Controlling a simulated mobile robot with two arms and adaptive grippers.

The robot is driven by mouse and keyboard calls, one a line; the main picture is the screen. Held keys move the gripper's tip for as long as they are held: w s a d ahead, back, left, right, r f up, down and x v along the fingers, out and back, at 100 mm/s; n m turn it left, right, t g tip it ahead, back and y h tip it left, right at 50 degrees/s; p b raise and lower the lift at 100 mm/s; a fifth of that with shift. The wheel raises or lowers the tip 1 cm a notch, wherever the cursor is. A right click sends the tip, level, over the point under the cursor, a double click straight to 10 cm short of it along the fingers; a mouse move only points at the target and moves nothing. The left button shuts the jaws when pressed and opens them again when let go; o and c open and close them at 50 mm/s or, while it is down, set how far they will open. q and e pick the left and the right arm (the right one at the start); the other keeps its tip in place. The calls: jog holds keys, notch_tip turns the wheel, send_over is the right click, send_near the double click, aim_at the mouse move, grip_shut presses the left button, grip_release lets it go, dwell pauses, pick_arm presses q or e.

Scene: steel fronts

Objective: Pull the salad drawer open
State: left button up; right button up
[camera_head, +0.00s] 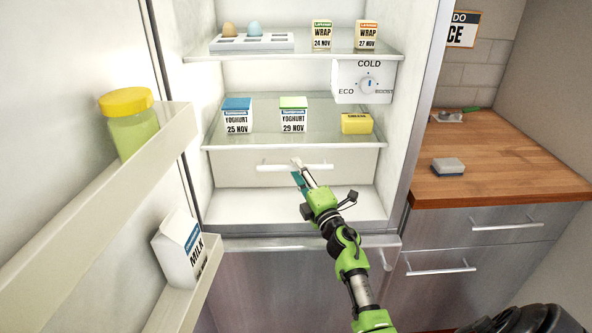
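The salad drawer (235,173) is a pale front under the lower glass shelf inside the open fridge. It looks shut, flush beneath the shelf. Its white bar handle (270,167) runs across the middle of the front. My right gripper (297,166) reaches up from below, with its fingertips at the middle of the handle. The fingers overlap the bar in the view; I cannot tell whether they are closed on it. A teal part shows beside the fingers. My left gripper is not in view.
The fridge door stands open at left, its racks holding a green jar (129,122) and a milk carton (182,248). Yoghurts (237,116) and a yellow pack (356,123) sit on the shelf above. The fridge floor (245,206) below the drawer is clear. A wooden counter (500,160) stands right.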

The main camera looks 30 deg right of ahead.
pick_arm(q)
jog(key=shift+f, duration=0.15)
pick_arm(e)
jog(key=shift+x, duration=0.85)
jog(key=shift+s, duration=0.1)
grip_shut()
jog(key=shift+s+a, duration=0.1)
